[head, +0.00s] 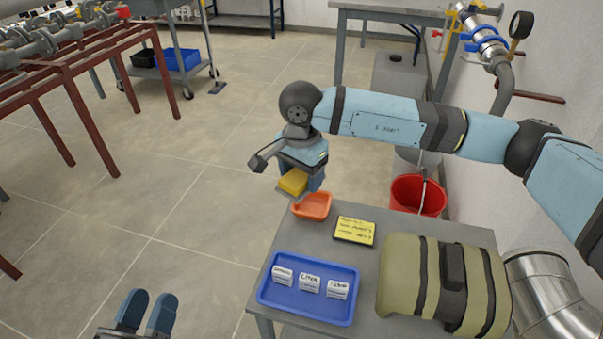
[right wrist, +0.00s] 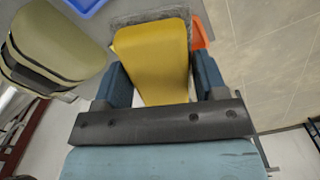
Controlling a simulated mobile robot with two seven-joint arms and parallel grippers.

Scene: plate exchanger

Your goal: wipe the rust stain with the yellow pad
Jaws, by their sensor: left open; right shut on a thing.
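The yellow pad (head: 293,182) has a grey layer along its lower face. My right gripper (head: 302,180) is shut on it and holds it in the air near the table's far left corner, by the orange dish (head: 312,206). In the right wrist view the pad (right wrist: 155,62) sits between both blue fingers, with the grey layer (right wrist: 150,16) showing at its far end. My left gripper (head: 147,314) is open and empty over the floor at the bottom left. I cannot make out a rust stain in either view.
The grey table (head: 440,229) holds a blue tray (head: 262,291) with several white labelled blocks, a yellow note (head: 355,231) and an olive bag (head: 404,270). A red bucket (head: 418,196) stands behind it. A red pipe rack (head: 90,92) is at left. The floor between is clear.

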